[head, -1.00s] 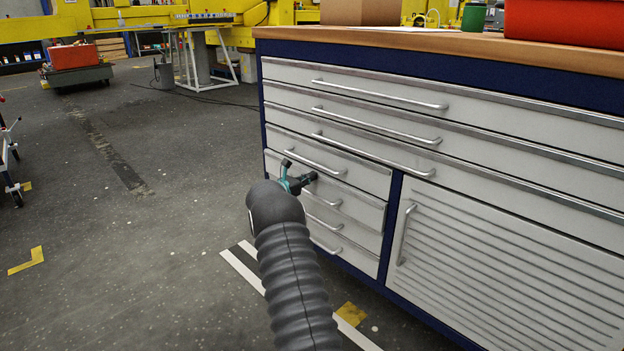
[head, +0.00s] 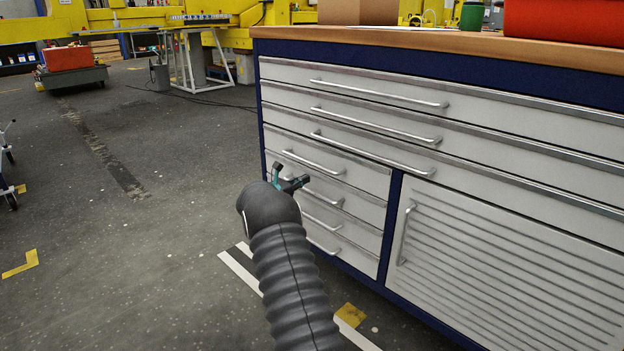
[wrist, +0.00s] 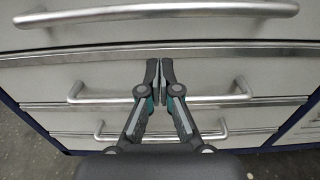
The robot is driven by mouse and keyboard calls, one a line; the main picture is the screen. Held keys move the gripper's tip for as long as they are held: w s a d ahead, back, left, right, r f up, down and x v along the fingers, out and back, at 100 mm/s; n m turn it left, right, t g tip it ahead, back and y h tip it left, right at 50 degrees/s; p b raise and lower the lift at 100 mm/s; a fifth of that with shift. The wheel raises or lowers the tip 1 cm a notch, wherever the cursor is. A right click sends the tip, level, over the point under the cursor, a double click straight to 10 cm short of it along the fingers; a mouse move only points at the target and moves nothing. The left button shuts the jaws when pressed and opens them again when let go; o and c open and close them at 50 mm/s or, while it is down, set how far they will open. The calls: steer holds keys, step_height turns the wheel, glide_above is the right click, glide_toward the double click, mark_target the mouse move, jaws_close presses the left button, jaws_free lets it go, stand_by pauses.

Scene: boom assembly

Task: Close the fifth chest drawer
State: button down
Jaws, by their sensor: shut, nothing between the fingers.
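The chest has three wide drawers on top and a column of narrow drawers below left. The fifth drawer (head: 362,207) is the second narrow one, with a silver bar handle partly hidden behind my gripper. Its front looks level with its neighbours. My gripper (head: 290,181) is at the left part of this drawer, with its fingers shut and empty. In the wrist view my gripper (wrist: 166,75) shows with its fingertips together. They overlap a lower drawer front and handle there, and I cannot tell whether they touch anything.
A louvred cabinet door (head: 500,270) is right of the narrow drawers. A wooden worktop (head: 420,42) carries a red box (head: 565,20), a cardboard box and a green can (head: 473,17).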

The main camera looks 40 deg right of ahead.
steer(key=s+a, duration=0.1)
steer(key=a, duration=0.8)
steer(key=shift+s+a, duration=0.2)
steer(key=shift+s, duration=0.05)
